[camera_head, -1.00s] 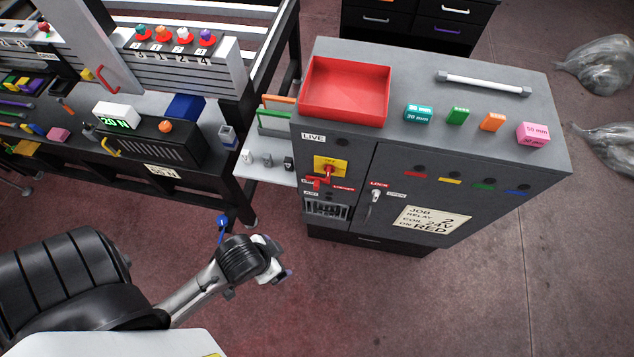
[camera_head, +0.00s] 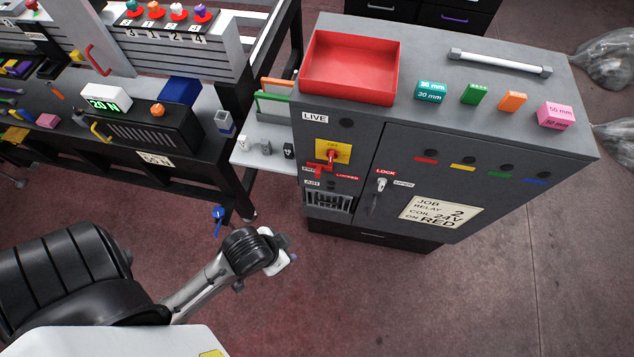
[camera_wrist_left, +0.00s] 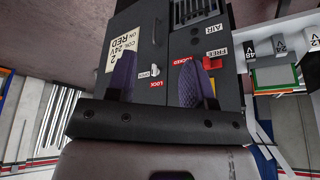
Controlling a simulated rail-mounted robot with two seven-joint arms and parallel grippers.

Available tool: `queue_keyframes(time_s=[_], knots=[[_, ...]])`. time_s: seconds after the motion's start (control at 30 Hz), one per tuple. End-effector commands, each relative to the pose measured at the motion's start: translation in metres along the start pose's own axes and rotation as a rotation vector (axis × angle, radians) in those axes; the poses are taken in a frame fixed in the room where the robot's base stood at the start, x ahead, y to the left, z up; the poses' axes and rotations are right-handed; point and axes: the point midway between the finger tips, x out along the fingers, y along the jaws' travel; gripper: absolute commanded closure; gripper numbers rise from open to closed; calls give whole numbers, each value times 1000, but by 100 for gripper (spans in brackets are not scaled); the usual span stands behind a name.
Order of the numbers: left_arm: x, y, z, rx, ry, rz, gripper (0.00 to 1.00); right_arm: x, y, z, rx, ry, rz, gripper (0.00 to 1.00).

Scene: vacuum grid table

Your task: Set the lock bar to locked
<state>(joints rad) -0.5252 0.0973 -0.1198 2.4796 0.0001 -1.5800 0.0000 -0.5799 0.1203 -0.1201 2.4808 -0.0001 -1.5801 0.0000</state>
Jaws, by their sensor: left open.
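A red bar (camera_head: 318,169), apparently the lock bar, is on the grey cabinet (camera_head: 470,226) front, below a yellow plate with a red switch (camera_head: 333,151). A LOCKED label (camera_head: 347,177) is to its right; a label at its left is partly covered. I cannot tell its exact setting. In the left wrist view, upside down, a red part (camera_wrist_left: 212,62) shows between the FREE and LOCKED labels, partly behind a finger. My left gripper (camera_head: 287,257) is in front of and below the cabinet front, apart from it. Its purple fingers (camera_wrist_left: 156,66) are open and empty.
A small door handle (camera_head: 380,186) with LOCK and OPEN labels is right of the bar. A red tray (camera_head: 350,92) and several blocks are on the cabinet top. A workbench (camera_head: 150,180) stands at the left. The floor before the cabinet is clear.

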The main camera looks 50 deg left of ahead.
Motion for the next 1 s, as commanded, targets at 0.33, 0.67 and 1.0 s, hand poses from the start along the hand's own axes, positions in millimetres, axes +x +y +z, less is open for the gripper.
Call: queue_keyframes(time_s=[0.33,0.67,1.0], knots=[[119,12,10,-59,83,29,53,127,-5,41,0,-2,0,57],[214,9,13,-132,158,-29,53,228,-8,74,0,-1,0,57],[292,-36,-4,-304,419,-342,53,332,-12,107,0,-1,0,57]])
